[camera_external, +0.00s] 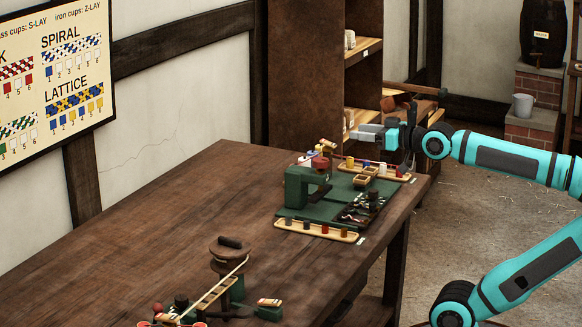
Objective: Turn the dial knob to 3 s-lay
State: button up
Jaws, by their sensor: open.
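A green machine (305,187) with a reddish-brown round top stands near the right end of the wooden table. A dark panel (362,208) with small raised parts sits at its front right. I cannot make out which part is the dial knob, nor its markings or setting. My gripper (364,134), with pale grey fingers, is held above and behind the machine, pointing left. It is open and appears empty, apart from the panel. My teal arm reaches in from the right.
Trays with coloured cups lie before (317,231) and behind (375,169) the machine. A wooden spool device (230,250) stands at the table's front. A shelf (363,90) rises behind my gripper. The left part of the table (130,225) is clear.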

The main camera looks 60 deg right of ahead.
jog(key=w+d+f+m+g+h, duration=0.2)
jog(key=w+d+f+m+g, duration=0.1)
jog(key=w+d+m+g, duration=0.25)
jog(key=m+g+y, duration=0.2)
jog(key=m+g, duration=1)
jog(key=m, duration=0.2)
send_over(373, 191)
notch_tip(373, 191, down, 6)
jog(key=f, duration=1.7)
jog(key=shift+d, duration=0.2)
jog(key=c, duration=1)
